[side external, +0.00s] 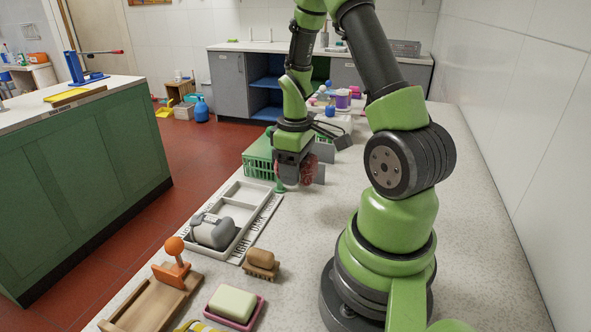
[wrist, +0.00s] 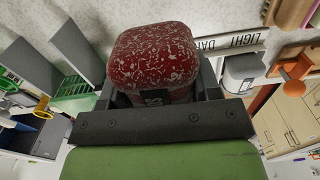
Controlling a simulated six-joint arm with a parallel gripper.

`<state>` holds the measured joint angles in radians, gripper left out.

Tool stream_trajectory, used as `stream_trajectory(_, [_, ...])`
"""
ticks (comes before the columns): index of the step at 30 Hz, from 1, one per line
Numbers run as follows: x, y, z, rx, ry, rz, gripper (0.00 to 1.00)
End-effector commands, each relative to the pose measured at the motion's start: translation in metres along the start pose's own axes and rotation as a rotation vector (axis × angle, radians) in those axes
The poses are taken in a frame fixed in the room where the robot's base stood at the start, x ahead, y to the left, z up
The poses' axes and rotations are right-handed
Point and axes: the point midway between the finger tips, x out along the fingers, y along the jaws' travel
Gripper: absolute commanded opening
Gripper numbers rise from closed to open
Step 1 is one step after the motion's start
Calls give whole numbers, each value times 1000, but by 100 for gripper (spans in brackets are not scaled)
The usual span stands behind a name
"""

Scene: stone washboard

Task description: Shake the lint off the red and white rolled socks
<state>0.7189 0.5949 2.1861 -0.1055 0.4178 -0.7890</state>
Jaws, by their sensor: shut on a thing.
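The red and white rolled socks (wrist: 155,58) fill the top of the wrist view as a rounded dark red bundle, thickly speckled with white lint. My gripper (wrist: 158,88) is shut on the bundle, with a grey finger on each side. In the side view my gripper (side external: 299,175) holds the red socks (side external: 309,164) above the counter, just right of the green crate. Much of the bundle is hidden there by the gripper.
A pale sorting tray (side external: 236,215) holds a grey and white roll (side external: 212,231); its rim reads LIGHT and DARK in the wrist view. A green crate (side external: 257,156), brush (side external: 262,260), soap (side external: 233,302) and wooden board (side external: 150,300) stand nearby. The counter's right side is clear.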

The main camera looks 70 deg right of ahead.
Motion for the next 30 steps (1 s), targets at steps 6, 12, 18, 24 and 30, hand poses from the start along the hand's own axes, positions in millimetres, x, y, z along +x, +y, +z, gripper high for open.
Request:
stream_trajectory(6, [-2,0,0,0,1,1,40])
stream_trajectory(12, [-24,1,-1,1,6,5,40])
stream_trajectory(18, [-49,1,-1,0,5,4,40])
stream_trajectory(24, [-60,0,0,0,1,2,40])
stream_trajectory(30, [-60,0,0,0,0,1,40])
